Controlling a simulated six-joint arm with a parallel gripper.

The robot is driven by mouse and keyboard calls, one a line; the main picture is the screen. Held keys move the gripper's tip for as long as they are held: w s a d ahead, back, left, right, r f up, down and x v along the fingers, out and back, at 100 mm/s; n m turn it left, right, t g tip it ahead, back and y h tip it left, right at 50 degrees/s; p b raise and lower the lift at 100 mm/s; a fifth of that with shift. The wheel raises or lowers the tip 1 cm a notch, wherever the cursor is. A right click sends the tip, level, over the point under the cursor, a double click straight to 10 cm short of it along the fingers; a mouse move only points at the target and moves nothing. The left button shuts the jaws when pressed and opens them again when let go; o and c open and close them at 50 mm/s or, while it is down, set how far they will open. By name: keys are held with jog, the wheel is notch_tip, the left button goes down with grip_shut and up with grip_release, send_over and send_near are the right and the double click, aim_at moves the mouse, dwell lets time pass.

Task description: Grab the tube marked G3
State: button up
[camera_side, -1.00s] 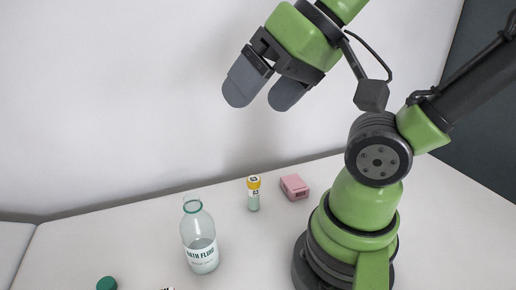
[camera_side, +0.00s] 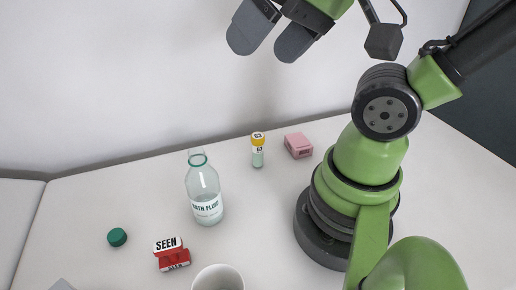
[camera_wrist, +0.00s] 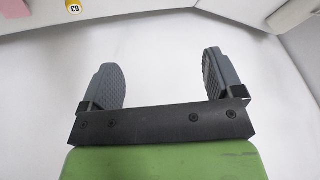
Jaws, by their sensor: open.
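The tube with a yellow cap (camera_side: 257,151) stands upright on the white table in the side view, behind and right of the glass bottle. In the wrist view its yellow cap, marked G3 (camera_wrist: 73,9), shows at the top left edge, beyond the left finger. My gripper (camera_side: 267,42) is high above the table in the side view, its two grey fingers apart with nothing between them. It also shows in the wrist view (camera_wrist: 160,65), open and empty, with white surface behind it. The gripper is well away from the tube.
A pink box (camera_side: 298,145) sits close to the tube's right. A clear bottle (camera_side: 203,190) labelled FLUID stands front left. A green cap (camera_side: 117,237), a red-and-white SEEN block (camera_side: 171,253) and a white cup (camera_side: 217,279) lie nearer. The wall (camera_side: 120,70) rises behind the table.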

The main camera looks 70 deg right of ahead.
jog(key=c, duration=0.5)
jog(key=shift+o, duration=0.2)
jog(key=n+g+h, duration=0.2)
jog(key=n+g, duration=0.5)
jog(key=n, duration=0.3)
send_over(257, 136)
jog(key=f, duration=1.7)
jog(key=shift+w+d, duration=0.1)
jog(key=shift+d, duration=0.15)
notch_tip(257, 136, down, 4)
jog(key=shift+f, duration=0.1)
jog(key=shift+a+f, duration=0.2)
jog(key=shift+f, duration=2.7)
